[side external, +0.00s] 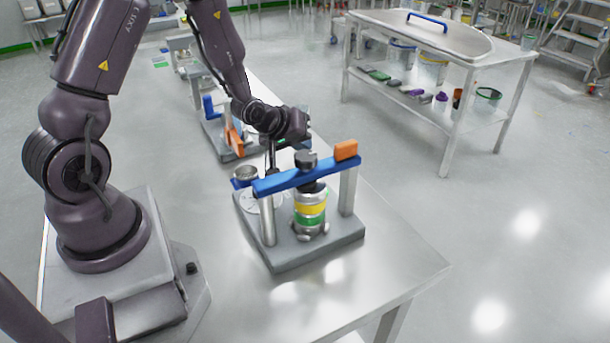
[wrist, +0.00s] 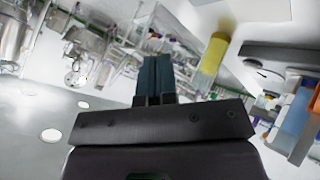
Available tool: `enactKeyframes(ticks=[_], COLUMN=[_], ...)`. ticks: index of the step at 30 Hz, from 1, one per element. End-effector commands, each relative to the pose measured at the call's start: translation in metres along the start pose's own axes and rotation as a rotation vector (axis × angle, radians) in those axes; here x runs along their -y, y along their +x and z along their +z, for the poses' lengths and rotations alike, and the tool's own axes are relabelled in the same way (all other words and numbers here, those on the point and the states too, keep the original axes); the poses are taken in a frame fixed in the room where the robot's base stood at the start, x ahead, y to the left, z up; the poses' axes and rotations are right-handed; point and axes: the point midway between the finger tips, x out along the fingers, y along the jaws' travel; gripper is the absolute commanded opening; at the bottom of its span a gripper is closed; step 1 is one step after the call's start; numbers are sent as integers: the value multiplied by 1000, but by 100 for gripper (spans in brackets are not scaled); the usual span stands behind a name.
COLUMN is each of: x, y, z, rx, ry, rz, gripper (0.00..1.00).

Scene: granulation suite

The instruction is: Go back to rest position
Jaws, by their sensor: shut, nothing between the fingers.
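My gripper's dark fingers (wrist: 155,62) are closed together and empty in the wrist view, pointing out toward the room. In the side view my dark wrist (side external: 290,123) hangs over the bench, just behind a clamp fixture; the fingers are hard to make out there. The fixture has a grey base (side external: 318,252), two posts and a blue bar (side external: 282,182) with an orange end (side external: 346,150). A banded yellow and green cylinder (side external: 310,210) stands upright under the bar.
A second fixture with blue and orange parts (side external: 233,140) stands farther back on the steel bench (side external: 385,262). A separate steel table (side external: 445,45) stands across the aisle. The bench's front right is clear.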

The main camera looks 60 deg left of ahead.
Motion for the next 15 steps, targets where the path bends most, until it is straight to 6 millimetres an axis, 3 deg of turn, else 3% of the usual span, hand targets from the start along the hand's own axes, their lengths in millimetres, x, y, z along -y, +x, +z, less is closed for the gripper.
enactKeyframes(ticks=[6,11,15], x=[0,19,34], y=[0,-2,-25], z=[1,19,33], rx=[3,111,252], ry=[14,105,226], rz=[-3,-102,-220], gripper=[0,0,0])
